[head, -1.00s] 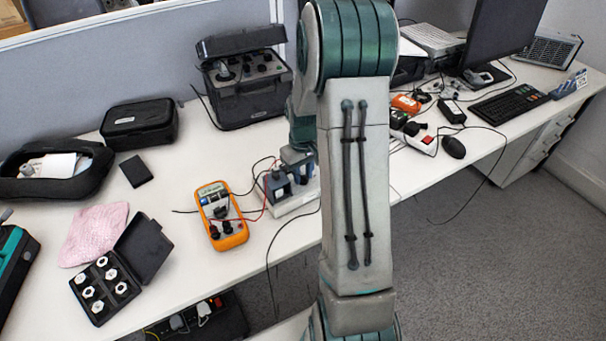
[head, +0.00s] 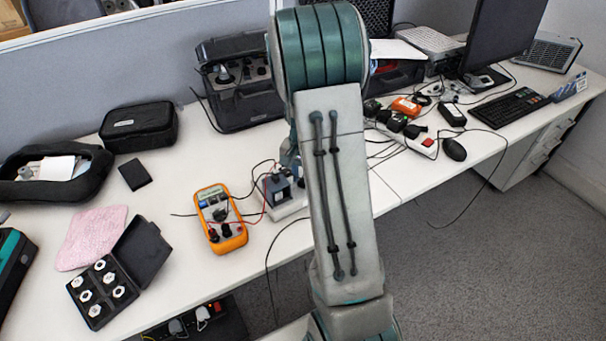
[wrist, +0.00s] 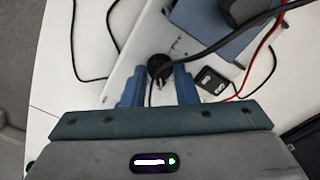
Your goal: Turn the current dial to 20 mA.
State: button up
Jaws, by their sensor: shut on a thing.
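My gripper (wrist: 159,86) shows in the wrist view, its two blue fingers on either side of a small black round knob-like piece (wrist: 158,67). It is shut on this piece, which sits on a white surface (wrist: 122,93). I cannot tell whether the piece is the current dial, and no scale can be read. In the head view my arm hides the gripper. An orange handheld meter (head: 221,217) lies on the table there, with a dark dial and leads. Its markings are too small to read.
A grey-blue box (wrist: 215,35) with red and black cables is beside the gripper. A black case of sockets (head: 98,292), a pink cloth (head: 92,238) and a large black case (head: 240,104) stand on the white table. A cable hangs over the front edge.

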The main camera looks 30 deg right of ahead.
jog(key=m+p, duration=0.1)
jog(key=m, duration=0.3)
jog(key=shift+r, duration=0.1)
jog(key=shift+m+p, duration=0.55)
jog(key=shift+m, duration=1.05)
jog(key=o, duration=1)
notch_tip(320, 180, up, 14)
jog(key=shift+p, duration=0.4)
jog(key=shift+f, duration=0.2)
